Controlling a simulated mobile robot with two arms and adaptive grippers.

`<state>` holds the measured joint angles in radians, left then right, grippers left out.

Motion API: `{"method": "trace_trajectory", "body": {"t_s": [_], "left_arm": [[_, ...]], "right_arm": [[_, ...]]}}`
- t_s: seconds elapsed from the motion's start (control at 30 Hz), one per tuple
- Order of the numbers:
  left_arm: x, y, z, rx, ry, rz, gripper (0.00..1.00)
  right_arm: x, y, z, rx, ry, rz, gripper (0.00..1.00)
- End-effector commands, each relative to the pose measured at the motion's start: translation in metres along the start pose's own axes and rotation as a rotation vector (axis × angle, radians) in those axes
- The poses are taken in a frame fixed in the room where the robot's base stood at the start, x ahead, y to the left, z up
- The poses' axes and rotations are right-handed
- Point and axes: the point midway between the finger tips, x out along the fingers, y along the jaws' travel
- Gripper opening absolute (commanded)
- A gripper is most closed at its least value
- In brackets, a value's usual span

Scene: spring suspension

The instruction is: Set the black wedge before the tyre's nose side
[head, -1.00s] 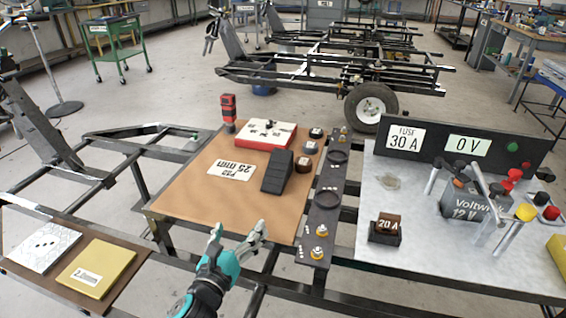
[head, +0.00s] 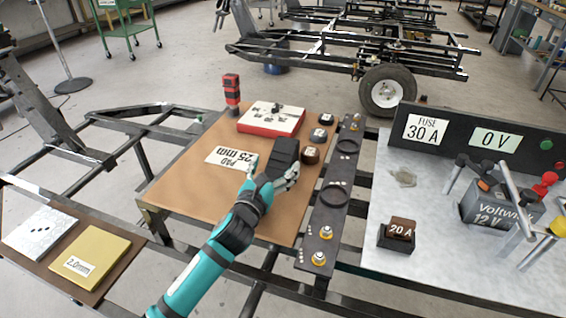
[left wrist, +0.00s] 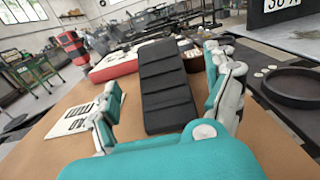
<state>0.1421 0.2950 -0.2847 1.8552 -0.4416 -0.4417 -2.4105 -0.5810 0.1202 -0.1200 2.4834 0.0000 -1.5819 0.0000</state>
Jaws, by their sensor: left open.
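The black wedge (head: 284,152) lies on the brown board, its ridged slope facing me. In the left wrist view the wedge (left wrist: 165,88) stands between the spread fingers. My left gripper (head: 270,172) is open at the wedge's near end; I cannot tell whether a finger touches it. The left gripper also shows in the left wrist view (left wrist: 165,100). A tyre on a white wheel (head: 387,92) stands on the floor beyond the bench, by the trailer frame. My right gripper is not in view.
The brown board (head: 190,190) also holds a "PAD 25 mm" card (head: 231,157), a red-and-white box (head: 271,118), a red-black post (head: 232,92) and small round pieces (head: 309,155). A dark strip (head: 322,222) with rings lies right of it. A fuse panel (head: 470,137) stands at right.

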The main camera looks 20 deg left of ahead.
Motion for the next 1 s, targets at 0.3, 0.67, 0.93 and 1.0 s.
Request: {"method": "trace_trajectory", "body": {"t_s": [0.3, 0.67, 0.93, 1.0], "left_arm": [[0.028, 0.0, -0.001, -0.003, -0.002, 0.0, 0.87], [0.066, 0.001, -0.001, -0.001, 0.001, 0.0, 0.87], [0.066, 0.001, -0.001, 0.0, 0.001, 0.0, 0.75], [0.066, 0.001, -0.001, 0.0, 0.001, 0.0, 0.66]], "right_arm": [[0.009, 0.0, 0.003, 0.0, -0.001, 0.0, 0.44], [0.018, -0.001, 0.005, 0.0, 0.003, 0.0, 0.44], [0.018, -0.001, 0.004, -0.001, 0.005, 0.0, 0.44], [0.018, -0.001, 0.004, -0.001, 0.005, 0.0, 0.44]]}}
